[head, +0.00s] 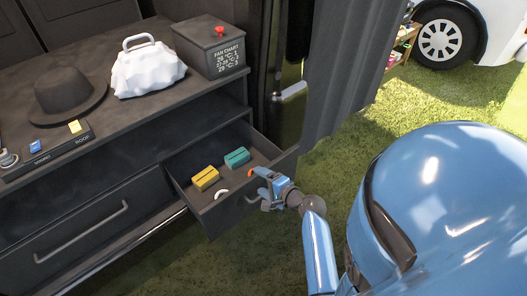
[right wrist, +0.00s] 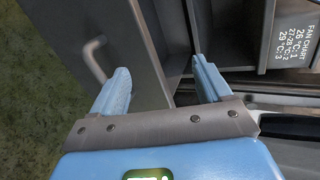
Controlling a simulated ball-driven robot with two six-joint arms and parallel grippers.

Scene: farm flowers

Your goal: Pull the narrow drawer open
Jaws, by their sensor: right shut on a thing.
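The narrow drawer (head: 226,212) is dark grey and stands pulled out from the cabinet's right side. It holds a yellow block (head: 205,178), a teal block (head: 237,157) and a small white curved piece (head: 221,194). My right gripper (head: 262,182) is at the top edge of the drawer front, shut on that front panel. In the right wrist view its fingers (right wrist: 163,82) stand on either side of the panel. My left gripper is not in view.
The wide drawer (head: 80,235) beside it is shut. On the cabinet top are a dark hat (head: 68,92), a white bag (head: 148,70) and a fan chart box (head: 211,45) with a red knob. A grey curtain (head: 345,70) hangs at the right. Grass lies around.

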